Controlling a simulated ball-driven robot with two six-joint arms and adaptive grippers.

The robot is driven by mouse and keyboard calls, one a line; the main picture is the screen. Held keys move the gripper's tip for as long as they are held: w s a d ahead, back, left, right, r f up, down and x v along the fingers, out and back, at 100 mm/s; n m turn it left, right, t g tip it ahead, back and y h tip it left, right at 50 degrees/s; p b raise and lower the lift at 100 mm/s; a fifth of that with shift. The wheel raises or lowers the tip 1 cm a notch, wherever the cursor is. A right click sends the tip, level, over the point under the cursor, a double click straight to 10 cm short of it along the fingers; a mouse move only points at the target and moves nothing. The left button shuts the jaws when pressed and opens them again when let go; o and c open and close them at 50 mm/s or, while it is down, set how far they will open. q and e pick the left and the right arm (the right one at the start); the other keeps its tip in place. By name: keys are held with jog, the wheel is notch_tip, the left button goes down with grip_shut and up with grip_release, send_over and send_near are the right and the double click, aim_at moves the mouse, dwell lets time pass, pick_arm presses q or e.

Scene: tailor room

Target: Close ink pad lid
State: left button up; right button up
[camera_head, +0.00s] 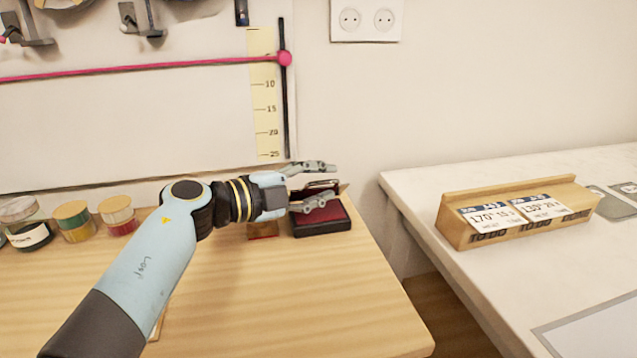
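The ink pad (322,222) is a small dark box with a red pad surface, near the right edge of the wooden table. Its lid seems to stand raised at the back, mostly hidden behind my fingers. My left gripper (332,183) reaches in from the left at the ink pad. Its two fingers are apart, one over the lid area and one in front of the red pad. I cannot tell whether a finger touches the lid. My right gripper is not in view.
A small reddish-brown block (262,231) lies left of the ink pad, partly under my gripper. Several jars (72,220) stand at the left back. A gap separates the wooden table (330,300) from a white table (420,190) with a wooden card holder (520,212).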

pick_arm(q)
jog(key=v, duration=1.2)
